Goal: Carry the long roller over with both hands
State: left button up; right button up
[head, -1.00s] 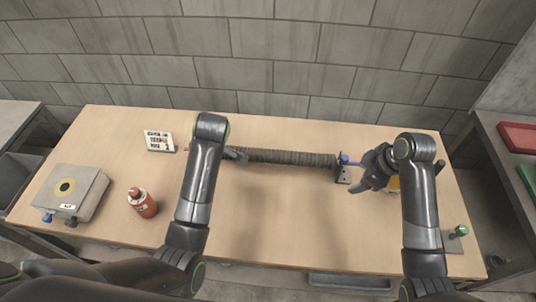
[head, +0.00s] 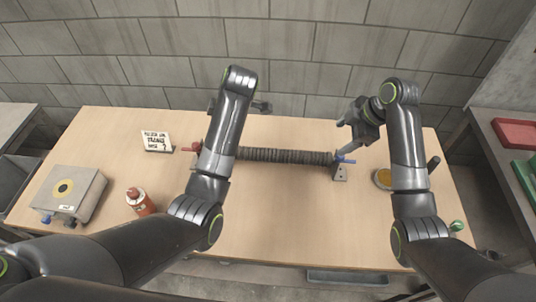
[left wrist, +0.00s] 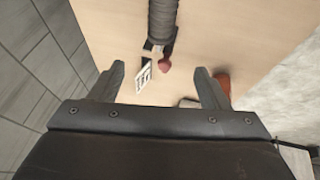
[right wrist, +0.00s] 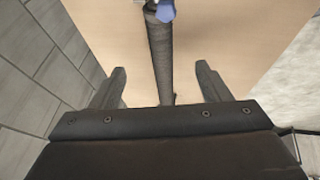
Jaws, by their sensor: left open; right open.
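The long roller (head: 285,156) is dark and ribbed and lies left to right across the table, with its right end at a small metal stand (head: 340,173). Its blue end (head: 345,160) shows on the right; my left arm hides part of its left side. My left gripper (head: 238,106) is open, mostly behind its own arm. In the left wrist view the roller (left wrist: 162,22) and its red end (left wrist: 164,67) appear between the open fingers, not gripped. My right gripper (head: 354,122) is open above the blue end. In the right wrist view the roller (right wrist: 160,60) runs between the fingers, ungripped.
On the table (head: 270,225) are a lettered sign (head: 157,141), a grey box (head: 68,193), a red bottle (head: 139,201) and a yellow round dish (head: 382,179). A green-knobbed item (head: 456,226) sits at the front right. The front middle is clear. A block wall stands behind.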

aim_at(316, 154)
pick_arm(q)
jog(key=x, duration=1.5)
jog(key=shift+f, duration=0.2)
pick_arm(e)
jog(key=x, duration=1.5)
jog(key=shift+f, duration=0.2)
pick_arm(q)
grip_shut()
pick_arm(e)
grip_shut()
pick_arm(q)
jog(key=shift+r, duration=0.1)
pick_arm(e)
jog(key=shift+r, duration=0.1)
